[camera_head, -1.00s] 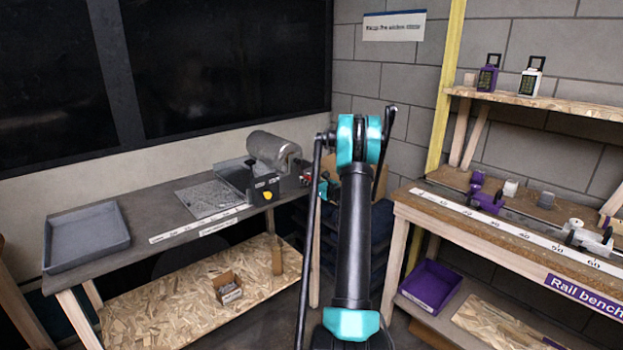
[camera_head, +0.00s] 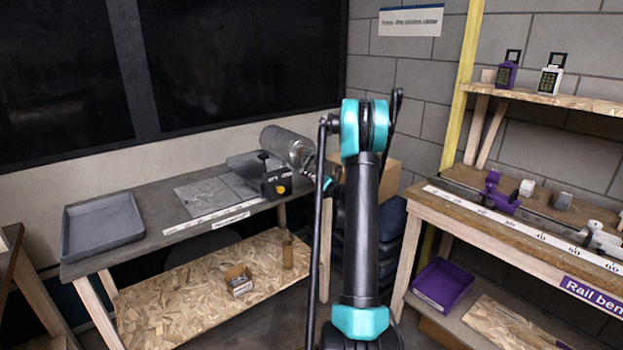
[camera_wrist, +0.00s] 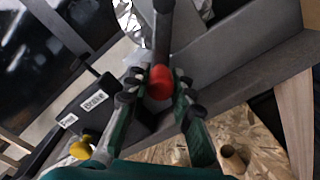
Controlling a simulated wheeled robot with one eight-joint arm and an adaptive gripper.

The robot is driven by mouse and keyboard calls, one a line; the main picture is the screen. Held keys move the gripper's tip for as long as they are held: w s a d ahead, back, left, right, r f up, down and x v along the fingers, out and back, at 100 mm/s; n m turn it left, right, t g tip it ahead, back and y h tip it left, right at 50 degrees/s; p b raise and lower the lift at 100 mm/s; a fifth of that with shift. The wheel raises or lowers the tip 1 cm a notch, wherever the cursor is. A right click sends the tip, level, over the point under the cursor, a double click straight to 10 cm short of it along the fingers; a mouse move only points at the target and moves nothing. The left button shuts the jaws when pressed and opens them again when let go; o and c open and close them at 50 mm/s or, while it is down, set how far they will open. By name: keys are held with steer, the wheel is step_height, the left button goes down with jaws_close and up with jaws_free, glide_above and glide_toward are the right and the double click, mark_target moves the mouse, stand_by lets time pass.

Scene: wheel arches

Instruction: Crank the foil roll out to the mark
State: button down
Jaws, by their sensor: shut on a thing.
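The foil roll (camera_head: 285,142) is a silvery cylinder at the right end of the left bench. A grey foil sheet (camera_head: 205,192) lies flat on the bench to its left, beside a white scale strip (camera_head: 203,217) along the front edge. A black unit with a yellow knob (camera_head: 276,187) stands by the roll; its Brake label (camera_wrist: 94,100) shows in the wrist view. My gripper (camera_wrist: 160,88) is shut on the red crank knob (camera_wrist: 159,80), at the end of a dark rod. In the head view my arm mostly hides the gripper and the crank.
A grey tray (camera_head: 103,230) sits at the bench's left end. The lower shelf (camera_head: 190,300) holds a small box (camera_head: 238,280) and a brown tube (camera_head: 288,253). The rail bench (camera_head: 505,222) stands to the right, with a purple bin (camera_head: 442,283) below.

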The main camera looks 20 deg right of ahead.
steer(key=shift+s+a+r+m, duration=0.25)
steer(key=shift+a+r+m, duration=0.35)
steer(key=shift+m, duration=0.6)
steer(key=shift+s+a+r+m, duration=0.1)
steer(key=shift+a+r+m, duration=0.2)
steer(key=shift+m, duration=0.35)
steer(key=shift+a+r+m, duration=0.1)
steer(key=shift+r+m, duration=0.3)
steer(key=shift+m, duration=0.25)
steer(key=shift+r, duration=0.1)
steer(key=c, duration=1.3)
jaws_free()
steer(key=v, duration=1.2)
